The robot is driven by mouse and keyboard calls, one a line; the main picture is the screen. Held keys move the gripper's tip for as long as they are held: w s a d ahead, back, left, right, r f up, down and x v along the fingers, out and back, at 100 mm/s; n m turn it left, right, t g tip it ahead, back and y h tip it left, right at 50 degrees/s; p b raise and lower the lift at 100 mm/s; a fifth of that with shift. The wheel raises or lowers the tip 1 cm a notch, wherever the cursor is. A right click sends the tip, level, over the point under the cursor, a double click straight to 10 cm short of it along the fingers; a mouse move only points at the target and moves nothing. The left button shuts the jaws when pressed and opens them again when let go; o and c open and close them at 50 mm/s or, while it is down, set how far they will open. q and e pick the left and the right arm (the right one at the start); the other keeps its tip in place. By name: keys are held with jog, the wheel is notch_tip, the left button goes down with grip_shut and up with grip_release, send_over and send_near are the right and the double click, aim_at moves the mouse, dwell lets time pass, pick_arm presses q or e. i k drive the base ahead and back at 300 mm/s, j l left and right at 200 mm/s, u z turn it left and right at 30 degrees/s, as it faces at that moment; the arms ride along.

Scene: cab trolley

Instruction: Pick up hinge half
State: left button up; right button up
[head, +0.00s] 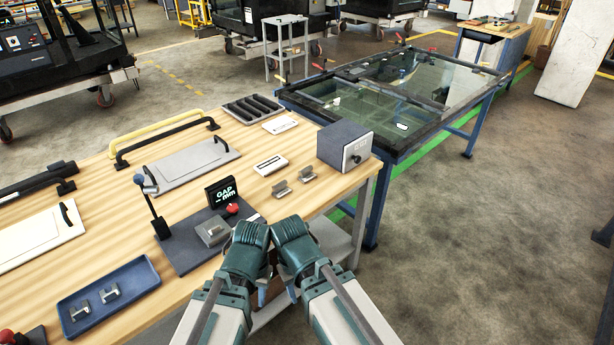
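Two small grey metal hinge halves lie on the wooden table near its right front edge, one on the left (281,188) and one on the right (306,175). Two similar pieces (109,294) lie in the blue tray (142,287) at the lower left. My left gripper (251,234) and my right gripper (291,230) are side by side at the table's front edge, nearer me than the loose hinge halves and apart from them. Their fingertips face away, so I cannot tell whether they are open; I see no piece in either.
A dark fixture base (187,252) with a grey block (212,232), lever and gap display stands left of my grippers. A grey box with a knob (343,146) stands at the table's right corner. A white label plate (270,165) lies behind the hinge halves.

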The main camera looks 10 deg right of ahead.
aim_at(306, 175)
jog(key=i+l+z, duration=0.15)
jog(key=z, duration=0.25)
jog(key=i+l+z, duration=0.15)
jog(key=z, duration=0.25)
jog(key=i+z, duration=0.2)
jog(key=z, duration=0.2)
